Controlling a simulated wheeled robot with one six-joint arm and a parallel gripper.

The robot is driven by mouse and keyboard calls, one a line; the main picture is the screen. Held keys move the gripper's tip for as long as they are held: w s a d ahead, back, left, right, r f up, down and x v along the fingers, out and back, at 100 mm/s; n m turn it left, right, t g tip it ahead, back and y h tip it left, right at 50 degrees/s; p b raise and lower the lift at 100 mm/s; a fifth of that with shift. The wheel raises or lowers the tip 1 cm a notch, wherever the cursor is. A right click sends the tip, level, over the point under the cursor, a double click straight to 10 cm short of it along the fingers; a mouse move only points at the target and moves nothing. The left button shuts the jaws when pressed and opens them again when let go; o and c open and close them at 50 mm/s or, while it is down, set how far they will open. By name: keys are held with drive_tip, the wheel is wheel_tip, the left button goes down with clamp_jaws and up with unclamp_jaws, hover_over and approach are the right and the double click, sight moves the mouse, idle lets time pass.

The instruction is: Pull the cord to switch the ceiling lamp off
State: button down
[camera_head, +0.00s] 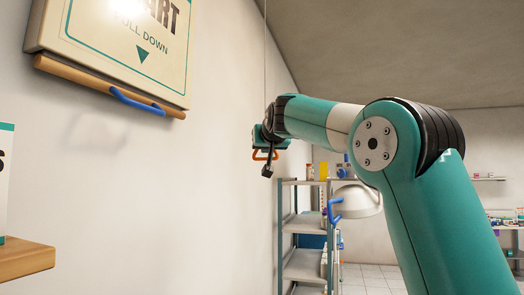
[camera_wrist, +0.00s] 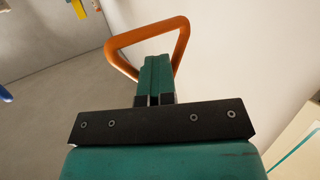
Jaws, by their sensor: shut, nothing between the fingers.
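A thin cord (camera_head: 265,50) hangs straight down from the top edge in the camera_head view. Its orange handle (camera_head: 262,156), a rounded triangular loop, shows at my gripper (camera_head: 257,140). In the camera_wrist view the orange handle (camera_wrist: 183,45) lies just past my gripper (camera_wrist: 158,60), whose teal fingers are shut together. The fingers overlap the loop's opening and hide its lower part; I cannot tell whether they pass through it or only stand in front. No ceiling lamp can be made out for sure.
A wall chart (camera_head: 125,65) with a wooden bar and blue handle hangs at upper left. A wooden ledge (camera_head: 25,258) juts in at lower left. Metal shelves (camera_head: 303,228) stand behind, near a white dome (camera_head: 362,201) with a blue handle. The left wall is close to my gripper.

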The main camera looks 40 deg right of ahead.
drive_tip(key=shift+w+d+f, duration=0.3)
drive_tip(key=shift+f, duration=0.15)
drive_tip(key=shift+w+d+f, duration=0.25)
drive_tip(key=shift+f, duration=0.15)
drive_tip(key=shift+d+r+p, duration=0.1)
drive_tip(key=shift+r+p, duration=0.35)
drive_tip(key=shift+p, duration=0.05)
drive_tip(key=shift+s+f, duration=0.1)
drive_tip(key=shift+s, duration=0.05)
drive_tip(key=b+v, duration=0.3)
drive_tip(key=v, duration=0.4)
drive_tip(key=shift+a, duration=0.2)
idle(0.4)
drive_tip(key=shift+f, duration=0.1)
idle(0.7)
